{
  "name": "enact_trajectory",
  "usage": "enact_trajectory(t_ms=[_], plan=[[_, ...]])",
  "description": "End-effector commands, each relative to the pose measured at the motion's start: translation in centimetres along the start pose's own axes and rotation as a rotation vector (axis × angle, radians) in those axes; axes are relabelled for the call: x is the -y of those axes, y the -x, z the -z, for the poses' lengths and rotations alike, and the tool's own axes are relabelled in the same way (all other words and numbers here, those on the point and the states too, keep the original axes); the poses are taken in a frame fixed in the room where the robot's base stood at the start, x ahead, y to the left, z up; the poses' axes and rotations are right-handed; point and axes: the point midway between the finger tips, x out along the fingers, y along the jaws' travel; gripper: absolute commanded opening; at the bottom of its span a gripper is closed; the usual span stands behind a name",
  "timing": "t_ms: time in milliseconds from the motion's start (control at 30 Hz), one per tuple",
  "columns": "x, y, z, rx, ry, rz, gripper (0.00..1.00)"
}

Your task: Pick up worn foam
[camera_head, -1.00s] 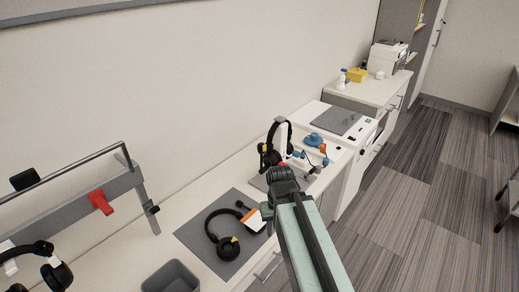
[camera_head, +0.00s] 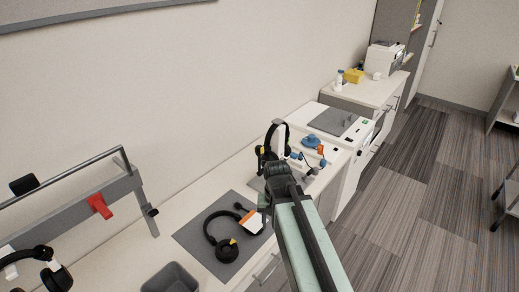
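No piece that I can clearly tell as worn foam shows. A black headset (camera_head: 222,240) with a boom microphone lies on a dark grey mat (camera_head: 196,221) on the bench, its ear cushion facing up with a small yellow mark. A white and orange card or box (camera_head: 253,222) lies at the mat's right side. My gripper (camera_head: 275,178) is beyond and to the right of the mat, in front of a second headset (camera_head: 272,143) on a stand. The arm hides part of the bench there, and the fingertips are too dark and small to read.
A grey bin (camera_head: 171,279) stands at the front edge of the bench. A rack with a red clamp (camera_head: 99,205) and more headsets (camera_head: 40,262) is at left. Blue and orange items (camera_head: 312,142) sit behind my gripper.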

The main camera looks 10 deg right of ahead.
Motion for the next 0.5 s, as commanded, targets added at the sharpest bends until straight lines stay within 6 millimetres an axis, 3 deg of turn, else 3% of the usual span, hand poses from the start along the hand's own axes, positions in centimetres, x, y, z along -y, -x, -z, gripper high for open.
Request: enact_trajectory(t_ms=[33, 100, 500], plan=[[0.6, 2.2, 2.8, -0.011, -0.141, 0.009, 0.45], [1.3, 4.0, 6.2, -0.028, -0.397, 0.028, 0.45], [4.7, 13.3, 25.0, -0.012, -1.922, 0.219, 0.45]])
